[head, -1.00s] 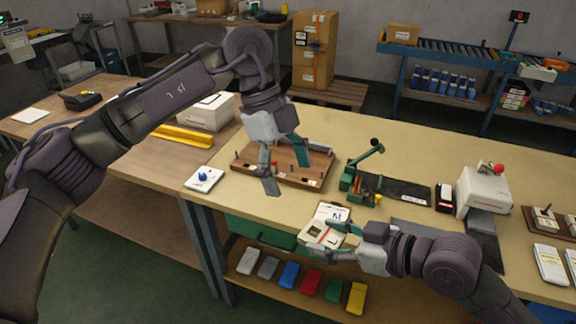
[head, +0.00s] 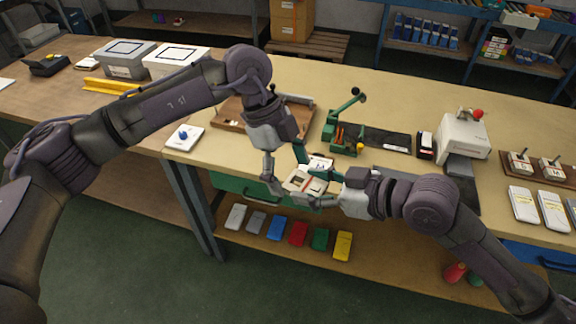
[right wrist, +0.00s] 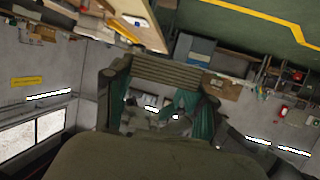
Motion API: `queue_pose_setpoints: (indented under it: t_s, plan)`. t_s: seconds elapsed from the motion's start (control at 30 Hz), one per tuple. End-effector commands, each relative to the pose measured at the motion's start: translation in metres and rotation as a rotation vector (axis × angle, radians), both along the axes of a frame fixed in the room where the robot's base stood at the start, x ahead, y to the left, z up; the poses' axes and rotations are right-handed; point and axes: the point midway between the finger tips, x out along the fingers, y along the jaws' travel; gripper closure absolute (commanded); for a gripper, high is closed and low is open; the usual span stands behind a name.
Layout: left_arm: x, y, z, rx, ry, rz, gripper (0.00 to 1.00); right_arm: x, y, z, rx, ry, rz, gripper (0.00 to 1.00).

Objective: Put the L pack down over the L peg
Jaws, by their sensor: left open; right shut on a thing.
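My right gripper (head: 316,186) is shut on a pale pack (head: 301,183) with a red stripe, held at the table's front edge. My left gripper (head: 285,165) is open, pointing down just above and left of the held pack; I cannot tell whether it touches it. Another pale pack (head: 320,163), with a dark letter like an M, shows just behind. In the right wrist view my right gripper (right wrist: 162,110) has its green-padded fingers around a dim shape. A brown board (head: 520,178) at the right carries pale packs on pegs. I cannot read an L or tell which peg is the L peg.
A green press (head: 343,133) stands behind the grippers. A white machine with a red knob (head: 463,135) stands to its right. White packs (head: 522,205) lie at the right front. A wooden tray (head: 232,118) sits behind my left gripper. Several coloured packs (head: 279,228) lie on the lower shelf.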

Motion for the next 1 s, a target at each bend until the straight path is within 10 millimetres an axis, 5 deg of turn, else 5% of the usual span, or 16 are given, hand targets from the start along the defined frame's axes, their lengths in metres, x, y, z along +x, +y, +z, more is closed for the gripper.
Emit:
queue_pose_setpoints:
  t_s: [0.07,0.4,0.43,0.6,1.0]
  plan:
    - [0.0000,0.0000,0.0001,0.000,0.000,0.000,0.21,0.0000,0.0001,0.0002,0.000,0.000,0.000,0.78]
    - [0.0005,-0.0001,0.0005,-0.001,-0.002,0.001,0.78,-0.0008,0.0008,0.0006,0.002,0.000,0.003,0.78]
    - [0.0007,-0.0002,0.0007,-0.001,-0.002,0.001,0.78,-0.0010,0.0009,0.0007,0.002,0.000,0.003,0.41]
    - [0.0007,-0.0001,0.0006,-0.001,-0.002,0.001,0.78,-0.0009,0.0009,0.0006,0.002,0.000,0.003,0.15]
    - [0.0003,0.0001,0.0006,0.000,-0.001,0.000,0.78,-0.0020,-0.0048,0.0016,-0.001,0.000,-0.001,0.15]
